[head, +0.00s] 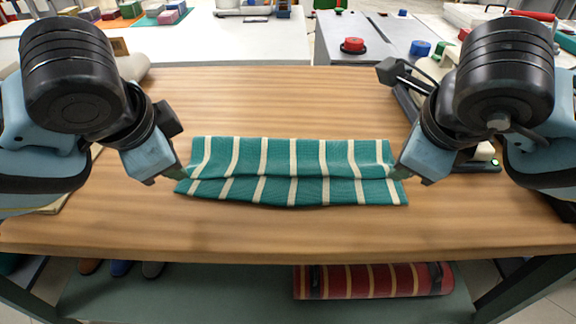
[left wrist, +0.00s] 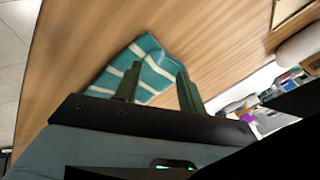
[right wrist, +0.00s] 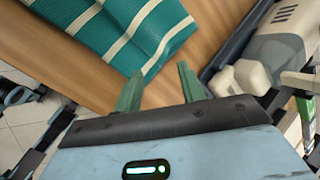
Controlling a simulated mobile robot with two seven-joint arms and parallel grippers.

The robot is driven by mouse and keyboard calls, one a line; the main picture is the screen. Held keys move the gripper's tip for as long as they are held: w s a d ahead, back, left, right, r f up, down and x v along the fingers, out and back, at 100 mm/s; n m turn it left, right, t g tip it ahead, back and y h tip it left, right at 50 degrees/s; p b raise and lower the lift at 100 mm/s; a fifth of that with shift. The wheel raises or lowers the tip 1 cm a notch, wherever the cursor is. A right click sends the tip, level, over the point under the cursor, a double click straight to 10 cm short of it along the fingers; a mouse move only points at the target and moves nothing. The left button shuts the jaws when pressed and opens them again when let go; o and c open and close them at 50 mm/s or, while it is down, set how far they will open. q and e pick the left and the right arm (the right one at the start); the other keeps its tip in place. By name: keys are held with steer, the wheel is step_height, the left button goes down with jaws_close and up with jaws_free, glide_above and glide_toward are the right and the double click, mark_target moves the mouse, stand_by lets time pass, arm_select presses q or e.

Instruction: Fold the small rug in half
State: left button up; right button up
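The small rug (head: 290,158), teal with cream stripes, lies across the middle of the wooden table. A crease or overlapping edge runs along its length, with a narrower front strip slightly bulging below it. My left gripper (head: 178,174) is at the rug's left end, its fingers apart; in the left wrist view the rug (left wrist: 150,62) lies beyond and between the fingers (left wrist: 158,92). My right gripper (head: 402,173) is at the right end; in the right wrist view its fingers (right wrist: 157,88) are apart, with the rug (right wrist: 165,35) just beyond them. Contact with the cloth is unclear.
The wooden table (head: 280,235) is clear in front of and behind the rug. A black-framed device (head: 408,95) stands at the table's right side. A rolled red striped rug (head: 375,282) lies on the shelf below. Another counter (head: 235,42) stands behind.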

arm_select(q)
steer(key=s+v, duration=0.1)
steer(key=v, duration=0.6)
steer(key=shift+f, duration=0.3)
arm_select(e)
steer(key=s+v, duration=0.1)
steer(key=v, duration=0.6)
steer(key=shift+f, duration=0.25)
